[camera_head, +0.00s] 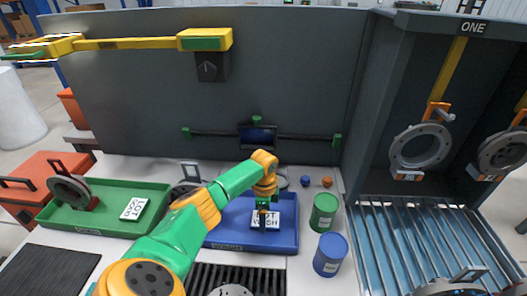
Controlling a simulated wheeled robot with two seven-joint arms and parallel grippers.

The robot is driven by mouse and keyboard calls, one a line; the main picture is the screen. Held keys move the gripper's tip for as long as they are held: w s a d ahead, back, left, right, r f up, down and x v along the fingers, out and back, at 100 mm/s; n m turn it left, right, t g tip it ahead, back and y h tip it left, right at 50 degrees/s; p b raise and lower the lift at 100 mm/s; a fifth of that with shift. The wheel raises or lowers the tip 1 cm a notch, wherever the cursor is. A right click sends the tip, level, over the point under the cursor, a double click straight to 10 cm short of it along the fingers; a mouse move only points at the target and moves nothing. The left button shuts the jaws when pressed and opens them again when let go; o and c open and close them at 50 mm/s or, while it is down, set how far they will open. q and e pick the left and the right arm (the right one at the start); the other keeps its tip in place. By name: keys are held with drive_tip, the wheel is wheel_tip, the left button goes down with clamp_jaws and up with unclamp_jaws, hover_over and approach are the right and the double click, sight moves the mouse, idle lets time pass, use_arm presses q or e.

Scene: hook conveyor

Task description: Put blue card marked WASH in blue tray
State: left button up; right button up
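The blue tray (228,238) stands on the white table in the middle. A pale card with dark lettering that seems to read WASH upside down (275,225) is in the tray's area; I cannot make out any blue on it. My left gripper (263,214) points down right over this card and hides part of it. I cannot tell whether its fingers are open or shut, or whether the card is held or lies on the tray floor.
A green tray (75,218) at left holds another card (136,208) and a ring-shaped part (70,190). Green (324,212) and blue (330,254) cans stand right of the blue tray. A roller conveyor (415,240) lies right, below hanging rings (420,148). A grey panel (300,80) stands behind.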

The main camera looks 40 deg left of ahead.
use_arm(q)
drive_tip(key=shift+p, duration=0.35)
drive_tip(key=shift+c, duration=0.7)
drive_tip(key=shift+f, duration=0.25)
drive_tip(key=o, duration=1.3)
wheel_tip(320, 180, up, 12)
drive_tip(key=shift+r, duration=0.25)
